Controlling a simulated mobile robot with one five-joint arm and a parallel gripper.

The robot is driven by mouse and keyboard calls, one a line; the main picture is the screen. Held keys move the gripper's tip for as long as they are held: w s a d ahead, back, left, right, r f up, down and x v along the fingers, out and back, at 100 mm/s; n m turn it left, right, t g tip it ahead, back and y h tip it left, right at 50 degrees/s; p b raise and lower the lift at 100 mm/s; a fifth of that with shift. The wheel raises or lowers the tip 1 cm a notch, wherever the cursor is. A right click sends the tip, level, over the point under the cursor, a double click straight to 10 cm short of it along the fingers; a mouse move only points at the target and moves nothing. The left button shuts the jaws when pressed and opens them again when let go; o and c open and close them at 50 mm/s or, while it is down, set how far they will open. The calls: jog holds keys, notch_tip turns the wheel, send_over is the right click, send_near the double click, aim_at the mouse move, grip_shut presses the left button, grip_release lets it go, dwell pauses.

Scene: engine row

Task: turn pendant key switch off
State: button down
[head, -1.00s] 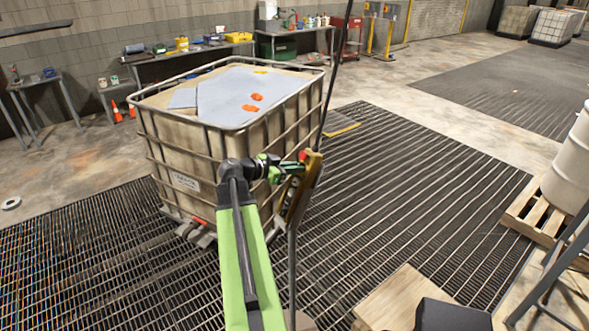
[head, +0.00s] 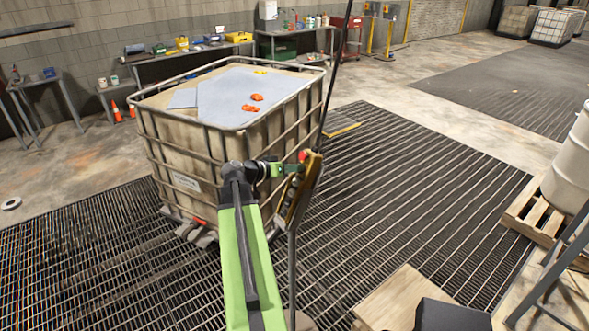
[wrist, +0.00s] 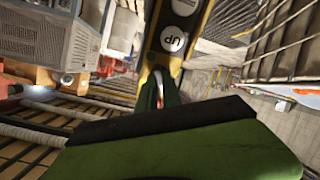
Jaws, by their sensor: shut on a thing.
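The yellow pendant (head: 303,192) hangs on a dark cable in the head view, with a red button (head: 303,156) near its top. In the wrist view the pendant (wrist: 152,72) runs down the top middle, with round white buttons, one marked "UP" (wrist: 174,43). My gripper (head: 292,168) meets the pendant's left side in the head view. In the wrist view my gripper (wrist: 160,98) is shut at the pendant's face. It is shut on the key switch, which is mostly hidden by the fingers and the large green body in front.
A caged tank (head: 220,150) with a grey sheet and orange rags on top stands just left of and behind the pendant. A white drum (head: 570,165) on a pallet (head: 530,212) is at the right. Open floor grating (head: 420,190) lies between.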

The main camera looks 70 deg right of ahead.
dwell(0.4)
jog(key=c, duration=1.5)
grip_release()
jog(key=p+v, duration=0.6)
jog(key=v, duration=1.1)
jog(key=shift+a, duration=0.25)
